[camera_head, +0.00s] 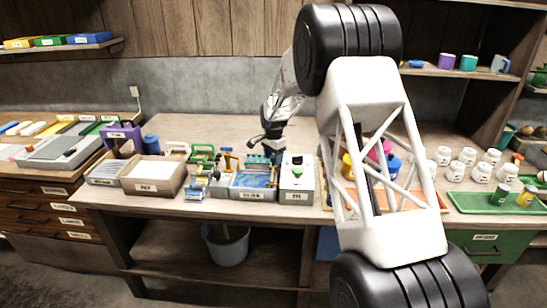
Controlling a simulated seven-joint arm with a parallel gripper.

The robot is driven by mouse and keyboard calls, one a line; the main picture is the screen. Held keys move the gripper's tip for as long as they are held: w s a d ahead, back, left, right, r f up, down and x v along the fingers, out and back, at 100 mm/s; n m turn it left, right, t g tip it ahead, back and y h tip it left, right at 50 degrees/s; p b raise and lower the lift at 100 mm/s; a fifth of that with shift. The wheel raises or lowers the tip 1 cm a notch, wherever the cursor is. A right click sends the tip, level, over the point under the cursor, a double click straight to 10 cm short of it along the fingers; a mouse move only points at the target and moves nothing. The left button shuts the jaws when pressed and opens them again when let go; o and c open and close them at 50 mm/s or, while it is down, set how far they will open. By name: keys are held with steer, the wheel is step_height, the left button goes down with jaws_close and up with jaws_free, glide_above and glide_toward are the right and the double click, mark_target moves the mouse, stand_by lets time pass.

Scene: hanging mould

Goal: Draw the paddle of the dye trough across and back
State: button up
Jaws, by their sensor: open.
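What looks like the dye trough (252,195) is a grey box with blue inside and a small label on its front, standing on the bench. A small teal piece (257,160) shows at its back edge; I cannot tell for sure whether it is the paddle. My gripper (270,157) is open and points down over the back right part of the trough, close to the teal piece. The view is too small to tell whether they touch. My arm hides part of the bench to the right of the trough.
A grey box with a green item (298,196) stands right beside the trough. Small blue and yellow pieces (196,187) and an open wooden box (153,187) are to the left. White jars (482,173) and a green tray (475,203) are at the right.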

steer(key=shift+c, duration=0.2)
jaws_close()
steer(key=a, duration=0.9)
steer(key=shift+a, duration=0.25)
steer(key=shift+c, duration=0.7)
jaws_free()
steer(key=shift+a, duration=0.15)
steer(key=shift+o, duration=0.9)
steer(key=shift+r, duration=0.15)
step_height(320, 180, up, 8)
steer(key=shift+f, duration=0.2)
